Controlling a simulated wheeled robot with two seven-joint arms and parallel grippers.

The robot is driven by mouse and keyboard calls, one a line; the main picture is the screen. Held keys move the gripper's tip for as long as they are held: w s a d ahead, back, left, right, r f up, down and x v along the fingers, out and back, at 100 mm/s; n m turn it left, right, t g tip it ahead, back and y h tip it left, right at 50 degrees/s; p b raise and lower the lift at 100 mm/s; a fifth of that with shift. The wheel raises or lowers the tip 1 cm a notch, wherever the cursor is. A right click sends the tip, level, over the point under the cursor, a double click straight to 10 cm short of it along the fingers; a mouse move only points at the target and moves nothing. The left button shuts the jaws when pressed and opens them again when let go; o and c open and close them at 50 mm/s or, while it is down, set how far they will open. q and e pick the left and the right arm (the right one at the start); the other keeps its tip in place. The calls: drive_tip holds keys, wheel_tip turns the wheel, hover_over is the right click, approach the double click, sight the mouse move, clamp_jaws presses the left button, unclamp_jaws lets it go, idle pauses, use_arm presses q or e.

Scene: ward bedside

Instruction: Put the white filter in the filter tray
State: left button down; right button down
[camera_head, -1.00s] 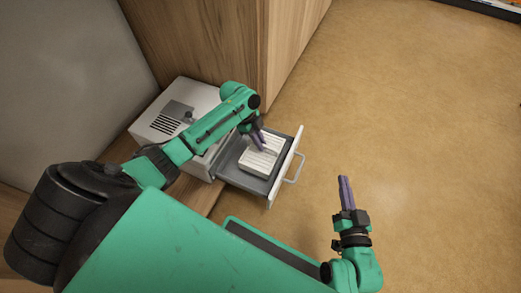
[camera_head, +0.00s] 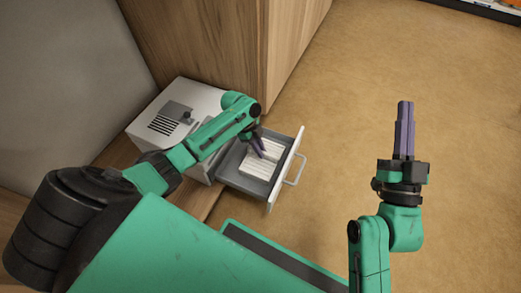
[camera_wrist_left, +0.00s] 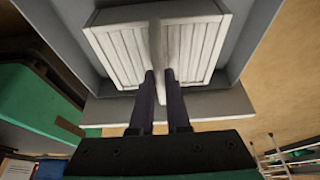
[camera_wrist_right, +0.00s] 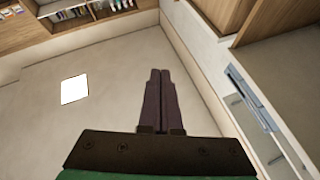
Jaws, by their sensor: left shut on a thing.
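The white filter (camera_head: 255,165), a ribbed square panel with a raised centre ridge, is inside the grey pulled-out filter tray (camera_head: 232,180). In the left wrist view the filter (camera_wrist_left: 120,56) lies within the tray's walls (camera_wrist_left: 243,38). Whether it rests fully on the tray floor I cannot tell. My left gripper (camera_head: 258,149) is over the tray, and its fingers (camera_wrist_left: 160,76) are shut on the filter's ridge. My right gripper (camera_head: 405,104) is out over the open floor to the right, its fingers (camera_wrist_right: 160,73) together and empty.
The tray extends from a white machine (camera_head: 206,97) with a vent. The tray's front has a handle (camera_head: 294,173). A wooden cabinet (camera_head: 215,45) stands behind, close to the left arm. The tan floor (camera_head: 400,60) on the right is clear.

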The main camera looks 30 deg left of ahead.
use_arm(q)
drive_tip(key=c, duration=0.9)
unclamp_jaws()
drive_tip(key=shift+r, duration=0.1)
drive_tip(key=shift+a+r, duration=0.1)
drive_tip(key=shift+r, duration=0.05)
drive_tip(key=shift+p+v, duration=0.8)
drive_tip(key=shift+v, duration=0.4)
use_arm(e)
wheel_tip(320, 180, down, 15)
drive_tip(key=s+a+m+g+h, duration=0.1)
drive_tip(key=s+a+g, duration=0.15)
drive_tip(key=g, duration=0.25)
use_arm(q)
drive_tip(key=p+v, duration=0.1)
drive_tip(key=v, duration=0.2)
drive_tip(key=p+v, duration=0.3)
drive_tip(key=v, duration=0.3)
use_arm(e)
drive_tip(key=s+f+g+h, duration=0.1)
drive_tip(key=s+f+g, duration=0.5)
drive_tip(key=s+f, duration=0.4)
drive_tip(key=shift+s+f, duration=0.15)
drive_tip(key=shift+f, duration=0.45)
use_arm(q)
drive_tip(key=shift+s, duration=0.1)
use_arm(e)
drive_tip(key=shift+s+d, duration=0.1)
